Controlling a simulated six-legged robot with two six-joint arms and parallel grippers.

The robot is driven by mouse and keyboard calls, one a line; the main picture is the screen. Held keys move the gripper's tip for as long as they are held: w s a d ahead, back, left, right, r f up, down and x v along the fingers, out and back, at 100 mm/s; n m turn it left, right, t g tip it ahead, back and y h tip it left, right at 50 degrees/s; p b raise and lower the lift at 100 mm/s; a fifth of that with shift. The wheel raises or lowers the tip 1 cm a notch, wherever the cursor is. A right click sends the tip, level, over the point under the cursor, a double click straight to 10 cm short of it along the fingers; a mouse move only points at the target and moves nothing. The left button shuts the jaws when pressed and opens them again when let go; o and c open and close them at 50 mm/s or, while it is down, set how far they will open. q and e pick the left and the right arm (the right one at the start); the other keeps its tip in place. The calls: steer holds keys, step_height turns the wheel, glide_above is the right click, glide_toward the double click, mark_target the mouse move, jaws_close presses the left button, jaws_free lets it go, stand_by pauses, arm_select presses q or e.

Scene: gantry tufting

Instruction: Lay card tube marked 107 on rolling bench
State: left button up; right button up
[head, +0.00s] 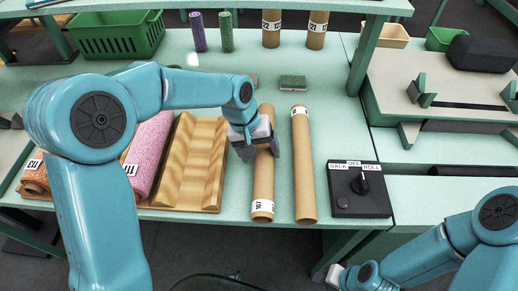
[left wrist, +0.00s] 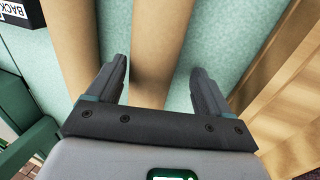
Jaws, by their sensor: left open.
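A brown card tube (head: 263,185) lies on the green table, with a white label at its near end that seems to read 107. My left gripper (head: 257,146) is over this tube, its jaws apart. In the left wrist view the open fingers (left wrist: 160,88) stand on either side of the tube (left wrist: 160,40), with gaps showing. A second brown tube (head: 304,170) lies parallel to its right, its label at the far end too small to read. My right gripper (head: 340,275) shows only partly at the bottom right. I cannot tell for certain which surface is the rolling bench.
A wooden cradle (head: 190,160) and pink and orange rolls lie left of the tubes. A black switch box (head: 360,190) marked BACK, OFF, ROLL sits at the right. A right-hand bench (head: 440,150) holds long dark bars. A green crate (head: 118,35) and upright tubes stand at the back.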

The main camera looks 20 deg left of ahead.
arm_select(q)
steer(key=v, duration=1.6)
steer(key=shift+r, duration=0.15)
steer(key=shift+s+a, duration=0.1)
